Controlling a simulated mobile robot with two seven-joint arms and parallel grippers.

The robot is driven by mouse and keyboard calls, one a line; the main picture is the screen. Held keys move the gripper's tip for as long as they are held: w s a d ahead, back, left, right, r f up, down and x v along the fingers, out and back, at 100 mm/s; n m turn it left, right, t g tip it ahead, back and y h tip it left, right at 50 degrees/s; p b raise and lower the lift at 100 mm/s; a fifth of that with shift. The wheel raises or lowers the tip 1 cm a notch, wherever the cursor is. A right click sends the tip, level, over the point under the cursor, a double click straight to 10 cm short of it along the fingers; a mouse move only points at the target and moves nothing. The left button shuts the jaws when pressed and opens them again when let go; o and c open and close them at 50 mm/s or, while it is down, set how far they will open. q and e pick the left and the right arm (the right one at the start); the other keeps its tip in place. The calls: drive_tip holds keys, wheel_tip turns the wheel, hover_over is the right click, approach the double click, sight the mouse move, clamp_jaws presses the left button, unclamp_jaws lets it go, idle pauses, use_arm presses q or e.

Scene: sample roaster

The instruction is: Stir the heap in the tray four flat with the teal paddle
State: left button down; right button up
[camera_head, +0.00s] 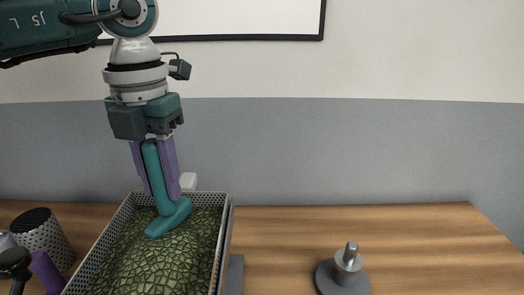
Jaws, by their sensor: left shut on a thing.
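The tray (226,222) is a grey perforated metal box at the lower left of the head view. A green, cracked-looking heap (165,258) fills it and bulges up in the middle. My left gripper (157,178) is above the far end of the tray, pointing down, with purple fingers shut on the teal paddle (168,219). The paddle is nearly upright. Its flat foot is at the heap's far part; whether it presses into the heap I cannot tell. The near end of the tray is cut off by the frame. My right gripper is not in view.
A perforated cylinder with a dark top (42,236) stands left of the tray. A purple handle (46,270) and a black knob (14,262) are at the lower left. A grey round base with a metal post (346,268) stands to the right. The wooden table (430,245) is clear around it.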

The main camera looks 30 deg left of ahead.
use_arm(q)
drive_tip(key=shift+f, duration=0.35)
drive_tip(key=shift+s+a, duration=0.4)
drive_tip(key=shift+a, duration=0.3)
drive_tip(key=shift+s+a, duration=0.4)
drive_tip(key=shift+a, duration=0.35)
drive_tip(key=shift+s+a, duration=0.4)
drive_tip(key=shift+a, duration=0.3)
drive_tip(key=w+d, duration=0.1)
drive_tip(key=d, duration=0.2)
drive_tip(key=w+d, duration=0.3)
drive_tip(key=d, duration=0.2)
drive_tip(key=shift+w+d+b, duration=0.3)
drive_tip(key=shift+w+d, duration=0.05)
drive_tip(key=shift+w, duration=0.05)
drive_tip(key=shift+a, duration=0.1)
